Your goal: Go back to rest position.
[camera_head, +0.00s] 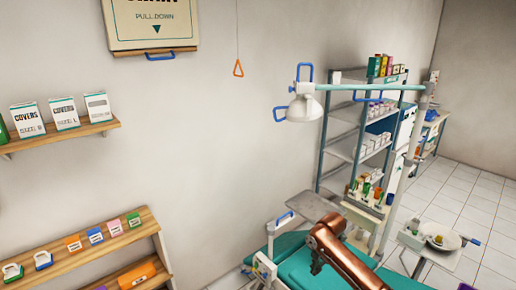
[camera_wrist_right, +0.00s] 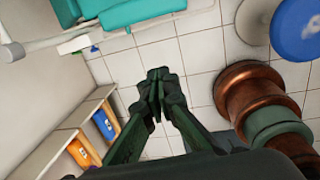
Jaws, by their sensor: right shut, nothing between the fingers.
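My right gripper (camera_head: 316,265) shows as a small dark shape at the end of my copper-coloured arm, low in the head view, in front of the teal dental chair (camera_head: 400,280). In the right wrist view its two dark green fingers (camera_wrist_right: 158,80) meet at the tips, with nothing between them, over the white tiled floor (camera_wrist_right: 200,60). My left gripper is in neither view.
Teal chair parts (camera_wrist_right: 130,12) show at the top of the wrist view. A lamp (camera_head: 304,108) hangs above the chair. A wall shelf (camera_head: 60,137) holds cover boxes, and a lower wooden shelf (camera_head: 75,256) stands at the left. A metal rack (camera_head: 340,150) stands behind the chair.

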